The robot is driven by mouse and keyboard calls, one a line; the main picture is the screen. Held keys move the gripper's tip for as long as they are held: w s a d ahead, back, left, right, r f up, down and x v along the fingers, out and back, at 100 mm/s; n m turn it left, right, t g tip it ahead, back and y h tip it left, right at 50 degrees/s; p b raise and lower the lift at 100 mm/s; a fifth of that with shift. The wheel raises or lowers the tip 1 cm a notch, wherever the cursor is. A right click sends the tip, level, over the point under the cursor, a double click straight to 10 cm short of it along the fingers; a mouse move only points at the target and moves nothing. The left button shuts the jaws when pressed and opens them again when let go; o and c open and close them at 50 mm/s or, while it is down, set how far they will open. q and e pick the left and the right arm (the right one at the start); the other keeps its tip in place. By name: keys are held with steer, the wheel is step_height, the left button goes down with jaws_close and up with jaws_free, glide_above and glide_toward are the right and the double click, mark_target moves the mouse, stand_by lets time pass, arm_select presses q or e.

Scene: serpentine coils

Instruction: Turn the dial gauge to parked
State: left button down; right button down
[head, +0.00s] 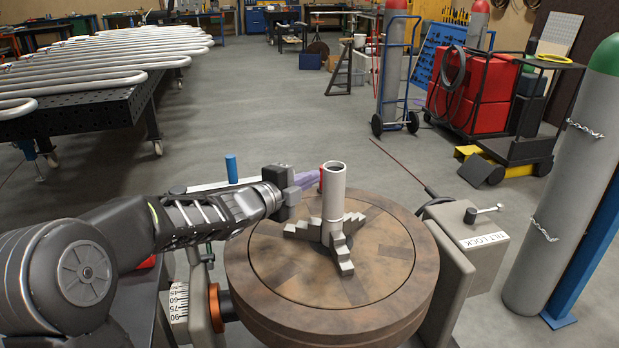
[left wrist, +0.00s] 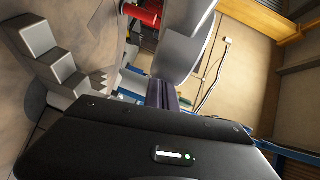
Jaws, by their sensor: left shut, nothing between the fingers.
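My left gripper (head: 311,180) reaches in from the left over the turntable. Its purple fingers are together and empty, just left of the upright grey pipe (head: 334,195). The fingers also show small in the left wrist view (left wrist: 161,94). A small red part (head: 321,178) shows between the fingertips and the pipe; contact cannot be told. A red cylinder (left wrist: 143,14) shows at the top of the left wrist view. A pale bar (head: 205,186) with a blue post (head: 231,168) runs behind my left forearm. No dial face is clearly visible. My right gripper is not in view.
The pipe stands in a stepped three-jaw chuck (head: 347,262) on the round brown turntable (head: 400,300). A tilt lock box (head: 485,240) stands at right and an angle scale (head: 179,305) at left. A gas cylinder (head: 570,180) stands far right. Open floor lies behind.

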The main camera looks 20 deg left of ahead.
arm_select(q)
steer(key=w+a+n+g+y+b, duration=0.1)
steer(key=w+a+n+y+b, duration=0.45)
steer(key=a+b, duration=0.3)
steer(key=w+a+n+g+y+b, duration=0.1)
steer(key=w+a+n+y+b, duration=0.3)
steer(key=w+a+y+b, duration=0.5)
steer(key=s+a+n+g+y+p, duration=0.2)
steer(key=s+a+n+g+p, duration=0.1)
steer(key=a+p, duration=0.6)
steer(key=s+a+n+g+y+p, duration=0.2)
steer(key=s+a+n+g+p, duration=0.1)
steer(key=a+p, duration=0.7)
steer(key=shift+s+a+g, duration=0.3)
steer(key=shift+s+a, duration=0.05)
steer(key=shift+a, duration=0.85)
steer(key=shift+s+a+n+y, duration=0.1)
steer(key=shift+n+y, duration=0.15)
